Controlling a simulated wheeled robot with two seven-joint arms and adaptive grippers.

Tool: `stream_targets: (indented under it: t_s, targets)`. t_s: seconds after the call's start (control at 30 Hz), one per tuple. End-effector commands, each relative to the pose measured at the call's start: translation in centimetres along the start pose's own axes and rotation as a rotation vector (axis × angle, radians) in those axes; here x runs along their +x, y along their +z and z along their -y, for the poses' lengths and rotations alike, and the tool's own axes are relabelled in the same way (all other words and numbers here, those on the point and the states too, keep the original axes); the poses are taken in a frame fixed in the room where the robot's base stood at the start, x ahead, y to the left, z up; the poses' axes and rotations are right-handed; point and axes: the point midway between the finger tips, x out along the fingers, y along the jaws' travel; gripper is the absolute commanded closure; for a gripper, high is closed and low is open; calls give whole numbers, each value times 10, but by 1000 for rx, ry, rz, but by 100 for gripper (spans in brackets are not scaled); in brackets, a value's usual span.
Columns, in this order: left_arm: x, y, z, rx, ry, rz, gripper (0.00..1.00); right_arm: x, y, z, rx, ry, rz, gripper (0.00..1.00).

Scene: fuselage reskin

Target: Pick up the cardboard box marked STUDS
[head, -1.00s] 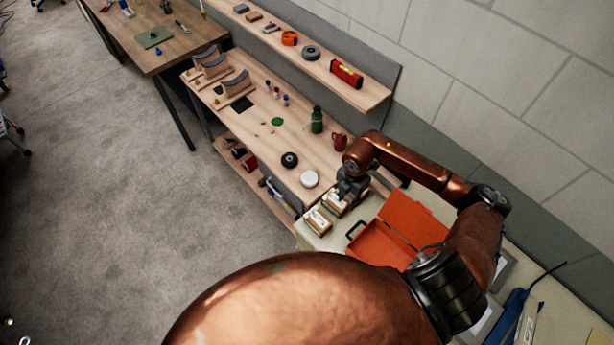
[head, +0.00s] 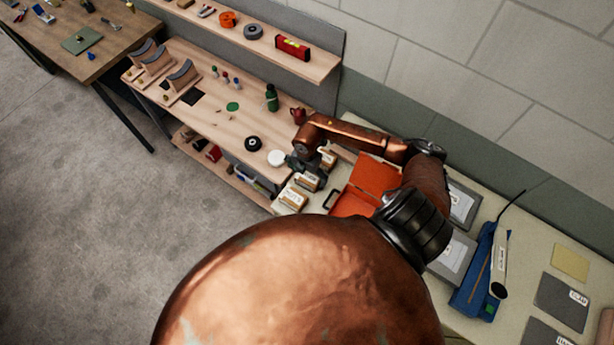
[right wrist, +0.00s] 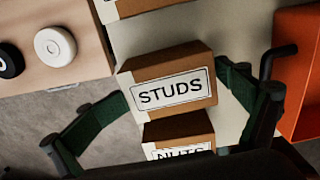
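The cardboard box marked STUDS (right wrist: 165,85) sits in the middle of the right wrist view, its white label facing the camera. In the head view it appears as the middle box (head: 308,181) of a row, partly hidden by my right gripper (head: 304,168). In the right wrist view my right gripper (right wrist: 174,98) is open, its green-padded fingers spread to the left and right of the STUDS box. I cannot tell whether either finger touches it. My left gripper is not in view.
A box marked NUTS (right wrist: 178,132) stands close below the STUDS box, and another box (right wrist: 145,5) stands above it. An open orange case (head: 374,180) is on the right. A white disc (head: 277,158) lies on the wooden bench (head: 215,122) to the left.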

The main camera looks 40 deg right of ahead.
Motion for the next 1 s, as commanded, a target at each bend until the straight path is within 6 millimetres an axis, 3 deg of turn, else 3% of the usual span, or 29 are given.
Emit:
stream_targets:
  t_s: [0.17, 0.87, 1.0]
  targets:
    - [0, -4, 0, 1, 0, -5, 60, 1, 1, 2, 1, -4, 1, 10]
    - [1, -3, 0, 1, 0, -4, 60, 1, 0, 0, 1, 1, 1, 58]
    - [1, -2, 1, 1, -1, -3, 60, 0, 0, -1, 1, 4, 1, 60]
